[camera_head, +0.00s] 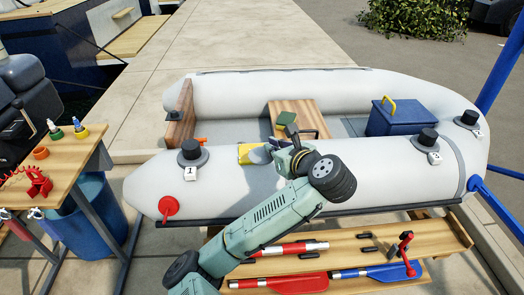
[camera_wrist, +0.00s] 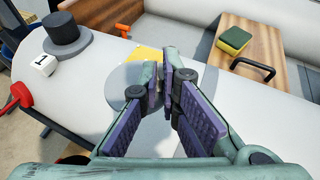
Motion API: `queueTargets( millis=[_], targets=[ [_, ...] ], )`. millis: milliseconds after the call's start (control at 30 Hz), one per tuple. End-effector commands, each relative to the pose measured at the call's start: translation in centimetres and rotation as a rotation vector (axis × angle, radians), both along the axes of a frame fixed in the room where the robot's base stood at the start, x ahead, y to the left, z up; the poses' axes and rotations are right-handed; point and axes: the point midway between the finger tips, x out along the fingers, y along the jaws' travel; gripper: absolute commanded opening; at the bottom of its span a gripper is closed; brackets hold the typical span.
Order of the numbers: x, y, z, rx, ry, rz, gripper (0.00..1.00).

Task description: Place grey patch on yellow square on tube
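The grey patch (camera_wrist: 119,85) is a round, flat disc at my fingertips, over part of the yellow square (camera_wrist: 146,54) on the side tube of the inflatable boat. In the head view the yellow square (camera_head: 244,155) shows left of my gripper (camera_head: 284,155), with the grey patch (camera_head: 260,155) covering its right part. In the wrist view my gripper (camera_wrist: 163,76) has its fingertips close together, with the patch's edge seemingly between them. The fingers hide part of the patch. Whether the patch lies flat against the tube is unclear.
A black valve cap (camera_head: 191,152) stands on the tube left of the square. Inside the boat are a wooden seat (camera_head: 292,110) with a green-yellow sponge (camera_head: 286,118), and a blue box (camera_head: 394,118). A tool table (camera_head: 75,155) stands left. Paddles lie on the front bench (camera_head: 440,232).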

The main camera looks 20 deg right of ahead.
Motion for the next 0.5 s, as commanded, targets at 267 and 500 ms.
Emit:
queueTargets(
  millis=[267, 500],
  targets=[
    [6.3, 0.2, -0.4, 0.000, 0.002, 0.004, 0.00],
    [7.6, 0.2, -1.2, 0.000, 0.003, 0.001, 0.00]
  ],
)
